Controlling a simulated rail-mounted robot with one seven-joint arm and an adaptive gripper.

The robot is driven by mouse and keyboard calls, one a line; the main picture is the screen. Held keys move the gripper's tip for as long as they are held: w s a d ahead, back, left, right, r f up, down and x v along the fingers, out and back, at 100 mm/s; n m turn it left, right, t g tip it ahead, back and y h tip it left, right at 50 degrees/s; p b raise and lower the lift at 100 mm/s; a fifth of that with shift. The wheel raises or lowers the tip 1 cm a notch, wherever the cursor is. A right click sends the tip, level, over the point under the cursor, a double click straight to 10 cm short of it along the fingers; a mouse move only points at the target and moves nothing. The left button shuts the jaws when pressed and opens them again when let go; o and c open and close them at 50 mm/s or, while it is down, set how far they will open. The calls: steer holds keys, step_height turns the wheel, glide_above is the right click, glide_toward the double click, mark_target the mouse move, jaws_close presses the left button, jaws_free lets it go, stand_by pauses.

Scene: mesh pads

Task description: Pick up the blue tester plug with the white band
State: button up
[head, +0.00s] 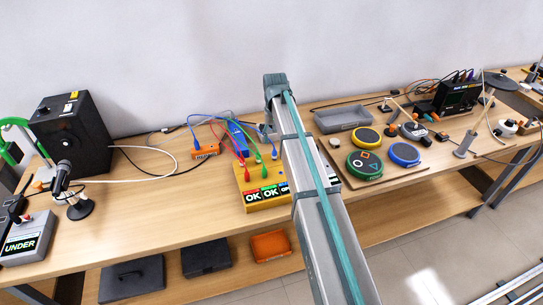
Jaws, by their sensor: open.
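A yellow tester box (264,199) with several "OK" labels stands on the wooden bench, partly hidden by my arm. Coloured plugs with leads stand in its top: a red plug (241,162), a green plug (258,158) and a blue plug (275,155) close to my arm. Another blue plug (196,147) lies at the left by an orange block. These plugs are too small to make out a white band.
An orange block (206,151) and a blue handheld device (238,137) lie behind the box. At right are a grey tray (342,117) and a board with round yellow, green and blue pads (365,163). A black speaker-like box (72,130) stands at left. Bare bench (165,205) lies left of the tester.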

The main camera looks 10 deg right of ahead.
mark_target(274, 152)
steer(key=shift+f+p, duration=1.45)
steer(key=shift+f, duration=2.7)
jaws_close()
